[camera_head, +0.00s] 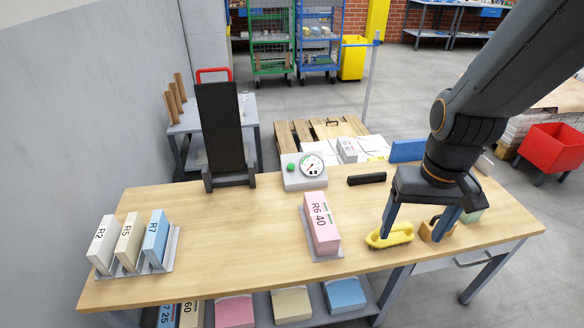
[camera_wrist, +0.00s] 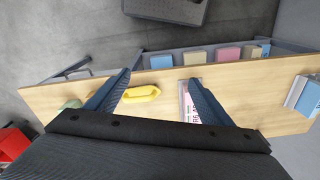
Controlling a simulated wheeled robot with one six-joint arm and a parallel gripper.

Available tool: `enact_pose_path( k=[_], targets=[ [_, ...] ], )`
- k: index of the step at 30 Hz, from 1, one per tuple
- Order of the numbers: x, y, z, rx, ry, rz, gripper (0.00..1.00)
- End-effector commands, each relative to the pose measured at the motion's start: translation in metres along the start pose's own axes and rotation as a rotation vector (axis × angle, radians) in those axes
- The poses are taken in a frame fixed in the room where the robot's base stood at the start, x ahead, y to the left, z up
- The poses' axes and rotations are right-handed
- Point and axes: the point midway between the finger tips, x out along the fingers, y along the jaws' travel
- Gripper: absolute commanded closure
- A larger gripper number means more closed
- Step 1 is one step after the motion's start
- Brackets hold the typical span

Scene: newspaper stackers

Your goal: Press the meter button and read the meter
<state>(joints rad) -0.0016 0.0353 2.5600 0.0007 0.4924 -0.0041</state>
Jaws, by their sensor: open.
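The meter (camera_head: 304,172) is a light grey box with a round white dial (camera_head: 312,166) and a green button (camera_head: 291,167) on its left. It stands at the back middle of the wooden table (camera_head: 240,232). The dial's reading is too small to make out. My gripper (camera_head: 416,236) is open and empty over the right part of the table, to the right of the meter and nearer the front. Its blue fingers also show in the wrist view (camera_wrist: 158,82), spread apart. The meter is not visible in the wrist view.
A tall black stand (camera_head: 220,130) is left of the meter. Labelled blocks (camera_head: 130,240) stand at the left.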

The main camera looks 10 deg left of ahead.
Motion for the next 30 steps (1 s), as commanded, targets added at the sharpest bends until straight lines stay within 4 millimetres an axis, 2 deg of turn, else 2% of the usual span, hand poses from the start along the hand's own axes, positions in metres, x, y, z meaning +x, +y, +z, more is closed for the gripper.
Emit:
enact_pose_path(
  k=[5, 18, 19, 30],
  targets=[
    [0.0000, 0.0000, 0.0000, 0.000, 0.000, 0.000, 0.25],
    [0.0000, 0.0000, 0.0000, 0.000, 0.000, 0.000, 0.98],
    [0.0000, 0.0000, 0.0000, 0.000, 0.000, 0.000, 1.00],
    [0.0000, 0.0000, 0.0000, 0.000, 0.000, 0.000, 1.00]
  ],
)
